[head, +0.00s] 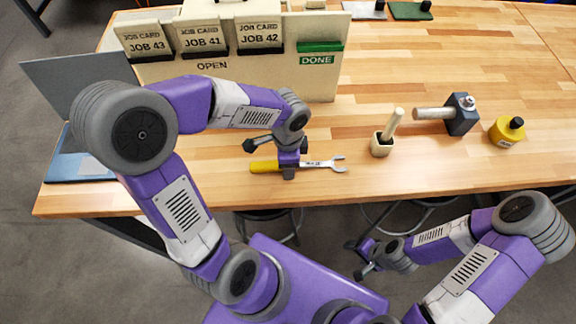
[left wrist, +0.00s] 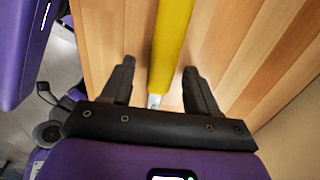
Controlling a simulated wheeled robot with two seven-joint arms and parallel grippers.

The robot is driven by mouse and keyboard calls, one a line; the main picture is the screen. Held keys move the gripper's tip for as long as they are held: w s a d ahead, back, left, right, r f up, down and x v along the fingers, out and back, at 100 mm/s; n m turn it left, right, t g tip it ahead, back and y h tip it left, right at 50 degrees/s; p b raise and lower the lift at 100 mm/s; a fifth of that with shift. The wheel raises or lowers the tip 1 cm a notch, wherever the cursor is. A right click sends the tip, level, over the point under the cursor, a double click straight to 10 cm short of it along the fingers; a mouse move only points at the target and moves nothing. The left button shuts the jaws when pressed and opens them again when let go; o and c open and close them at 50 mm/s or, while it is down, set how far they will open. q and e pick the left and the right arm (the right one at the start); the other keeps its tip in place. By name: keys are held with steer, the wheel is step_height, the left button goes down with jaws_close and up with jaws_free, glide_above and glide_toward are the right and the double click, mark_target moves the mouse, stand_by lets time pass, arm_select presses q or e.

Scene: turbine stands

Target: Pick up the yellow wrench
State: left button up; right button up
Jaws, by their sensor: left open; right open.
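The wrench (head: 325,163) lies flat on the wooden table near its front edge, with its yellow handle (head: 264,167) to the left and its silver open jaw to the right. My left gripper (head: 288,172) is over the middle of the wrench and hides part of it. In the left wrist view the yellow handle (left wrist: 171,45) runs between the two open fingers of my left gripper (left wrist: 159,85), without visible contact. My right gripper (head: 360,258) is open and empty, in front of the table edge.
A job card board (head: 325,85) stands behind the wrench. To the right are a small pot with a wooden handle (head: 381,147), a mallet (head: 462,120) and a yellow bottle (head: 505,133). A blue laptop-like object (head: 62,167) is at left. Stools (head: 268,225) stand below the table.

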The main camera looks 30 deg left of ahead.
arm_select(q)
jaws_close()
stand_by(0.3)
stand_by(0.3)
step_height(320, 180, up, 10)
steer(key=p, duration=0.3)
steer(key=c, duration=0.6)
jaws_free()
steer(key=shift+c, duration=0.2)
jaws_close()
stand_by(0.5)
